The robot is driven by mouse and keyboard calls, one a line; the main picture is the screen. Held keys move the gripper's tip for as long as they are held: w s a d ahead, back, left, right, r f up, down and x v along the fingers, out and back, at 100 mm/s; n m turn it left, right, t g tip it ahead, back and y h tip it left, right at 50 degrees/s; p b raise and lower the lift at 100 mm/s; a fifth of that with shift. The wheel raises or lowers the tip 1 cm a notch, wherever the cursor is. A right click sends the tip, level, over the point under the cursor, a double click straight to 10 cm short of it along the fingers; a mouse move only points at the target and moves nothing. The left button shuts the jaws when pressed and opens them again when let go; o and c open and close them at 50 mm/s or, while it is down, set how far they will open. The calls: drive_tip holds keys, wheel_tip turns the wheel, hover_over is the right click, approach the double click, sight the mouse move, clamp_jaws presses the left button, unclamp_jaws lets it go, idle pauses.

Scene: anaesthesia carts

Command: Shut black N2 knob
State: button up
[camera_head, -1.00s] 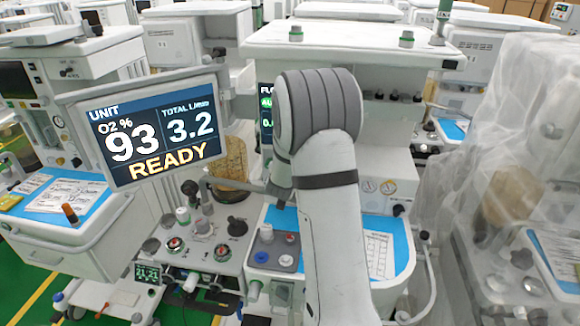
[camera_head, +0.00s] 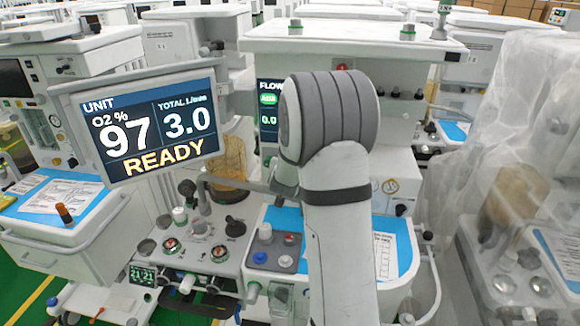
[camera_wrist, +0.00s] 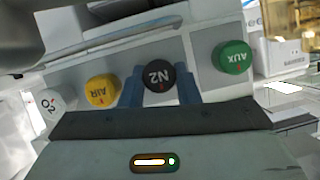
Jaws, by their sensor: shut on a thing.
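The black N2 knob (camera_wrist: 158,78) is in the middle of the wrist view, its label tilted and a small red mark near its lower rim. My gripper (camera_wrist: 159,88) has its two blue fingers on either side of this knob and is shut on it. The knob sits on a light panel. In the head view my arm hides the gripper and the N2 knob. The monitor (camera_head: 148,130) there reads O2 97 %, total 3.0 L/min and READY.
The yellow AIR knob (camera_wrist: 102,90) and white O2 knob (camera_wrist: 51,103) are left of the fingers. The green AUX knob (camera_wrist: 232,57) is close on the right. A small flow display (camera_head: 268,109) is partly hidden by my arm.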

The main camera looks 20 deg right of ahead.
drive_tip(key=o, duration=0.7)
drive_tip(key=shift+a, duration=0.1)
drive_tip(key=shift+b+v, duration=0.55)
drive_tip(key=shift+v, duration=3.35)
